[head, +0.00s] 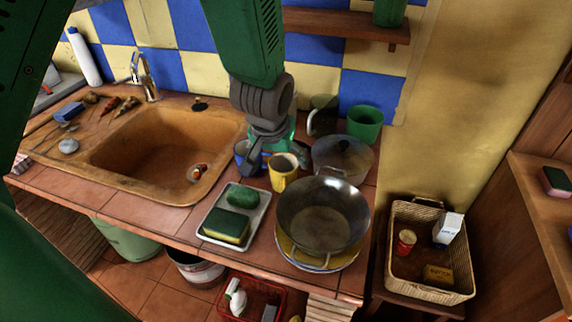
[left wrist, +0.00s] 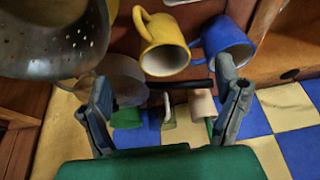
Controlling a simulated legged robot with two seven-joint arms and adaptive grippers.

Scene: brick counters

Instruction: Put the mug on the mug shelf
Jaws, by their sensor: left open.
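A yellow mug (head: 283,175) stands on the tiled counter (head: 165,222) behind a tray. A blue mug (head: 241,151) is beside it, partly hidden by my left gripper (head: 268,153). In the left wrist view the yellow mug (left wrist: 163,58) and the blue mug (left wrist: 228,42) lie beyond the fingers of my left gripper (left wrist: 166,98). The gripper is open with nothing visibly held, above and just behind the mugs. A wooden wall shelf (head: 340,22) is at the top, with a green item (head: 390,11) at its right end. My right gripper is not in view.
A wide metal pan (head: 322,214) sits on plates right of the mugs. A lidded pot (head: 343,157) and green mug (head: 365,124) stand behind it. A tray (head: 211,239) with sponges is in front; the sink (head: 150,165) is left. A wicker basket (head: 428,290) is right.

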